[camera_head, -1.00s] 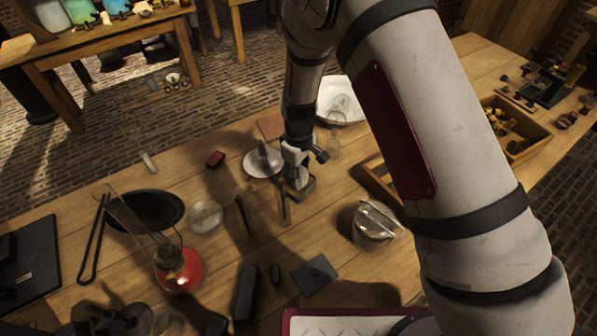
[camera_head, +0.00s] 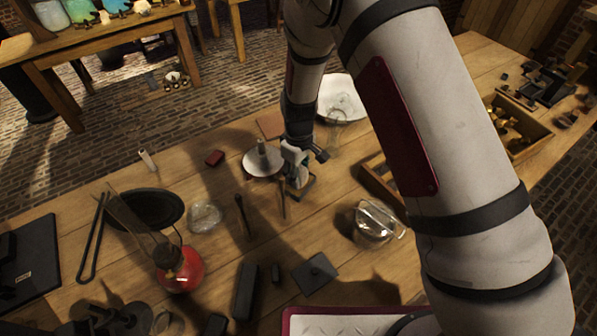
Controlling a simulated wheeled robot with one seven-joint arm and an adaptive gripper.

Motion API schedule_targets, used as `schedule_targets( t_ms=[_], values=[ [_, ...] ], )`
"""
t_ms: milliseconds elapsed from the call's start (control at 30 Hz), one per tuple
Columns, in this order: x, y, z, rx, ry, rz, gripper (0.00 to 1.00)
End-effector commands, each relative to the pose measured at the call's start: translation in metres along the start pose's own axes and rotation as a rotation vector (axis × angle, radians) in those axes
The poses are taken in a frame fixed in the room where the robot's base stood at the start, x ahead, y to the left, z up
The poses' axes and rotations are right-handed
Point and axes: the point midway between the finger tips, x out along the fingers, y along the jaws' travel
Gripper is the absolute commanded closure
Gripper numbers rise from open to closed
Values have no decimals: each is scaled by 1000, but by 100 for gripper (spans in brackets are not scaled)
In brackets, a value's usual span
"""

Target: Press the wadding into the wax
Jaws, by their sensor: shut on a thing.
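My gripper (camera_head: 297,180) points down over the middle of the wooden table. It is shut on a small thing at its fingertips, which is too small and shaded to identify. Directly under the fingertips is a small dark square holder (camera_head: 304,193). I cannot tell whether the held thing touches it or what is inside. A white dish (camera_head: 252,168) with a small upright object on it stands just left of the gripper. I cannot make out the wadding or the wax for certain.
A thin upright rod (camera_head: 282,203) and a dark tool (camera_head: 241,213) stand close left of the gripper. A white basin (camera_head: 348,98) lies behind, a glass vessel (camera_head: 375,222) to the right. A red lamp (camera_head: 181,272) and black pan (camera_head: 160,208) are at left.

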Motion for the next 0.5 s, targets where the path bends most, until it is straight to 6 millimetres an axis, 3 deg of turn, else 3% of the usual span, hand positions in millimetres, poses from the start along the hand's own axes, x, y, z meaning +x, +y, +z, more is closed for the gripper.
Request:
schedule_targets(
  t_ms=[333,500],
  values=[
    [1,0,1,0,-2,-1,83],
    [-10,-1,1,0,-1,-1,83]
  ],
)
